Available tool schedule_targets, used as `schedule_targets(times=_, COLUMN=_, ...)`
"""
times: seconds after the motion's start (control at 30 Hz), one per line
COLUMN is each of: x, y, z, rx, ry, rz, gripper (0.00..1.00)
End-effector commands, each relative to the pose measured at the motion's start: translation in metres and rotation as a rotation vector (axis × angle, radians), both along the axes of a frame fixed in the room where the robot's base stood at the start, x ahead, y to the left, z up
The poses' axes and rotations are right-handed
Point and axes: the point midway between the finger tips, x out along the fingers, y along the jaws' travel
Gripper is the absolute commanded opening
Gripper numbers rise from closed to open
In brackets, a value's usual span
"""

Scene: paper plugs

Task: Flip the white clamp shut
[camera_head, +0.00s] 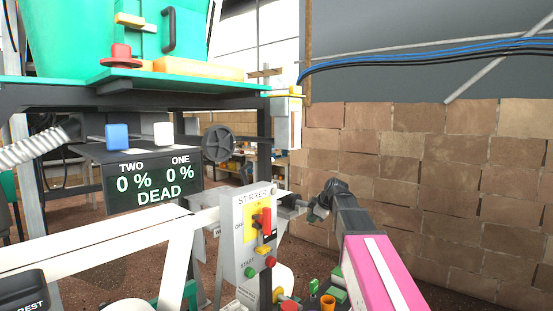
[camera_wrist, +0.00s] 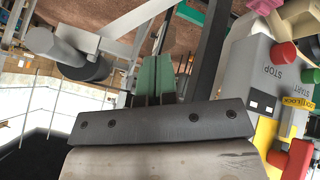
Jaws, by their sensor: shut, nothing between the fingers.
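My gripper (camera_head: 314,214) is in front of the brick wall in the head view, just right of the grey STIRRER control box (camera_head: 241,240). In the wrist view its two green fingers (camera_wrist: 156,78) are together with nothing between them. I cannot pick out a white clamp with certainty in either view. A pale bar with a dark grey cylinder (camera_wrist: 84,62) lies left of the fingers in the wrist view, apart from them. Grey metal parts (camera_head: 286,199) show behind the box near my gripper, too small to tell apart.
The STIRRER box carries a red handle (camera_head: 265,220) and red and green buttons; it also stands close on the right in the wrist view (camera_wrist: 254,75). White beams (camera_head: 95,248) run along the left. A sign reading DEAD (camera_head: 152,187) has blue and white blocks above it. A brick wall (camera_head: 430,190) closes the right.

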Motion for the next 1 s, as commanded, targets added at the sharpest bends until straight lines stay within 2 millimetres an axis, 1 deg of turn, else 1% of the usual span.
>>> schedule_targets(times=0.03, x=0.012, y=0.005, z=0.030, rx=-0.007, ry=-0.063, rz=0.066, gripper=0.00)
schedule_targets(times=0.07, x=0.015, y=0.008, z=0.045, rx=-0.014, ry=-0.101, rz=0.107, gripper=0.00)
schedule_targets(times=0.1, x=0.020, y=0.012, z=0.066, rx=-0.022, ry=-0.153, rz=0.162, gripper=0.00)
schedule_targets(times=0.17, x=0.025, y=0.017, z=0.097, rx=-0.038, ry=-0.231, rz=0.242, gripper=0.00)
schedule_targets(times=0.2, x=0.028, y=0.021, z=0.118, rx=-0.050, ry=-0.284, rz=0.294, gripper=0.00)
schedule_targets(times=0.27, x=0.031, y=0.026, z=0.150, rx=-0.069, ry=-0.365, rz=0.371, gripper=0.00)
schedule_targets(times=0.3, x=0.033, y=0.030, z=0.171, rx=-0.081, ry=-0.419, rz=0.419, gripper=0.00)
schedule_targets(times=0.37, x=0.033, y=0.034, z=0.200, rx=-0.102, ry=-0.495, rz=0.487, gripper=0.00)
schedule_targets(times=0.4, x=0.033, y=0.037, z=0.218, rx=-0.116, ry=-0.542, rz=0.528, gripper=0.00)
schedule_targets(times=0.5, x=0.031, y=0.043, z=0.255, rx=-0.146, ry=-0.643, rz=0.611, gripper=0.00)
schedule_targets(times=0.6, x=0.029, y=0.047, z=0.280, rx=-0.170, ry=-0.714, rz=0.668, gripper=0.00)
schedule_targets(times=0.7, x=0.027, y=0.049, z=0.293, rx=-0.184, ry=-0.753, rz=0.699, gripper=0.00)
schedule_targets(times=0.8, x=0.026, y=0.049, z=0.298, rx=-0.190, ry=-0.768, rz=0.712, gripper=0.00)
schedule_targets(times=1.0, x=0.026, y=0.049, z=0.297, rx=-0.190, ry=-0.768, rz=0.712, gripper=0.00)
